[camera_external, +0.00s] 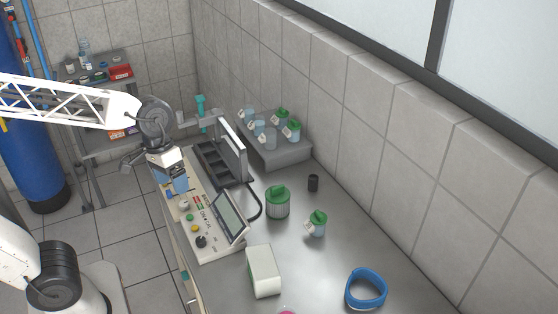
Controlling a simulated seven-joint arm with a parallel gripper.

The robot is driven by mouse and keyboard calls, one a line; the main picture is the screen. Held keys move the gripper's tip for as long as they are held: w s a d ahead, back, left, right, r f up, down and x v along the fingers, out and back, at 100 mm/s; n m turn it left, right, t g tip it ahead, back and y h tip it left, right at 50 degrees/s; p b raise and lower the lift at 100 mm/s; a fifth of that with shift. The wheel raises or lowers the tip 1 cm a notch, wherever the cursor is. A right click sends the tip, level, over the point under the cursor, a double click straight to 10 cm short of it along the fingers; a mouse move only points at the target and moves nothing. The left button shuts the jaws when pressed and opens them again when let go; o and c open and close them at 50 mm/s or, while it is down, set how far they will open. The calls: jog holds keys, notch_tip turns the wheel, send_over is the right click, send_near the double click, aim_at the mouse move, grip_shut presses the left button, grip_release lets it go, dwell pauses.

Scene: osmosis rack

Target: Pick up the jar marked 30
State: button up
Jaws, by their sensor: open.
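Several small jars, some with green lids (293,131), stand on a grey raised shelf (285,158) against the back wall. A larger jar with a green lid (278,205) stands upright on the metal bench. A smaller green-lidded jar (317,226) with a pale label stands to its right. The label numbers are too small to read, so I cannot tell which jar is marked 30. My gripper (178,187) is open and points down over the left end of the control panel, well left of the jars. It appears to hold nothing.
The control panel (206,234) with buttons and a tilted screen lies below and right of my gripper.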

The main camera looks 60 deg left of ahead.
jog(key=w+d+f+n+h, duration=0.1)
jog(key=w+f+n+h, duration=0.2)
jog(key=w, duration=1)
jog(key=w+d+f+n+g+h, duration=0.1)
jog(key=w+f+n+h, duration=0.2)
jog(key=w, duration=1)
jog(key=w+d+f+n+h, duration=0.1)
jog(key=w+f+n+h, duration=0.3)
jog(key=w, duration=0.9)
jog(key=n, duration=0.3)
jog(key=shift+w+d+n+g+h, duration=0.2)
jog(key=shift+d+n+g+h, duration=0.1)
jog(key=shift+d+h, duration=0.1)
jog(key=shift+f, duration=0.15)
send_near(318, 212)
jog(key=x, duration=0.3)
jog(key=shift+d+f, duration=0.1)
jog(key=shift+f, duration=0.05)
jog(key=shift+d, duration=0.6)
jog(key=shift+d+f, duration=0.3)
jog(key=shift+d, duration=0.2)
jog(key=shift+x, duration=2.5)
